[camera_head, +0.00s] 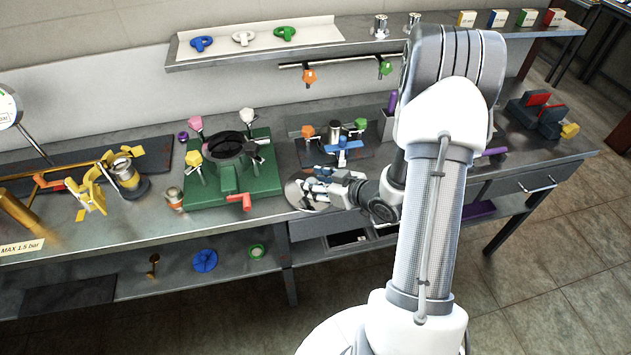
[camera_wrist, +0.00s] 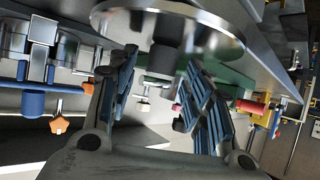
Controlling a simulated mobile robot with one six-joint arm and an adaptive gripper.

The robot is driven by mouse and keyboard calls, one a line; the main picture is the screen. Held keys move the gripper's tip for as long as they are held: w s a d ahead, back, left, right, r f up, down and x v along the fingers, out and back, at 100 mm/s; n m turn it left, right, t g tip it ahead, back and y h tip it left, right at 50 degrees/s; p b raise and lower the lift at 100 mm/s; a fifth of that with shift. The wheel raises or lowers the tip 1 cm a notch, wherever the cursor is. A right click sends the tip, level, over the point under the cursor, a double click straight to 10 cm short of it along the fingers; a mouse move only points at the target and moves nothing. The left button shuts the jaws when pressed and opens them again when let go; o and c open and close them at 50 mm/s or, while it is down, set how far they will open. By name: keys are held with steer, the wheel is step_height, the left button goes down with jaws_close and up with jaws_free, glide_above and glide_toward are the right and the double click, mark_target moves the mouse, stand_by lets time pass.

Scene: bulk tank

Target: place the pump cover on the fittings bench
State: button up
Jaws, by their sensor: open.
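The pump cover, a round polished metal disc (camera_head: 295,198), is at the front edge of the grey fittings bench (camera_head: 150,222), right of the green base. In the wrist view the disc (camera_wrist: 218,38) fills the top, with a dark round knob (camera_wrist: 165,58) at its middle. My gripper (camera_head: 318,186) is at the disc and hides part of it in the head view. In the wrist view my gripper (camera_wrist: 162,72) is open, with one finger on each side of the knob. I cannot tell whether the fingers touch it.
A green pump body (camera_head: 230,180) with a red handle stands left of the disc. A small valve rig (camera_head: 340,143) with orange and green knobs stands behind. Brass parts (camera_head: 90,190) fill the left. A lower shelf (camera_head: 200,285) runs underneath.

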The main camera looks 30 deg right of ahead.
steer(key=shift+r, duration=0.25)
steer(key=p+v, duration=0.3)
steer(key=v, duration=0.9)
steer(key=shift+f+p, duration=0.15)
steer(key=shift+p, duration=0.25)
